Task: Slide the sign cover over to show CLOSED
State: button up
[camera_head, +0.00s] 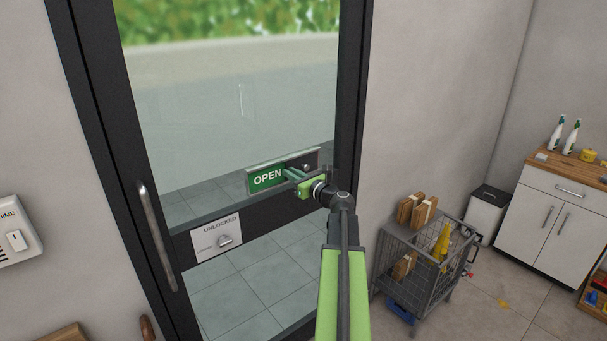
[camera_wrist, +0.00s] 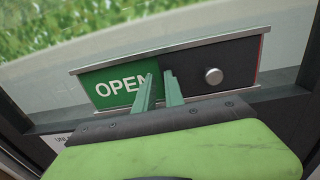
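The sign (camera_head: 267,180) is on the glass door and shows OPEN in white on green at its left. It also shows in the wrist view (camera_wrist: 112,88). A dark sliding cover (camera_head: 297,162) with a round silver knob (camera_wrist: 213,76) covers the sign's right part, and a thin red strip shows at the far right end. My gripper (camera_head: 289,174) is in front of the sign. In the wrist view its two green fingers (camera_wrist: 158,87) are slightly apart with nothing between them. They overlap the end of the word OPEN, left of the knob. Whether they touch the sign is unclear.
A wire cart (camera_head: 425,262) with boxes stands right of my arm. A white cabinet (camera_head: 552,216) and a bin (camera_head: 487,213) are farther right.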

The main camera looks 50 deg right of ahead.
aim_at(296, 167)
jog(key=o, duration=0.6)
jog(key=shift+m+h, duration=0.3)
jog(key=shift+h, duration=0.2)
jog(key=d, duration=0.1)
jog(key=s+d, duration=0.1)
jog(key=d, duration=0.2)
jog(key=shift+s+f, duration=0.25)
jog(key=shift+s, duration=0.15)
jog(key=shift+a+r, duration=0.1)
jog(key=shift+a, duration=0.05)
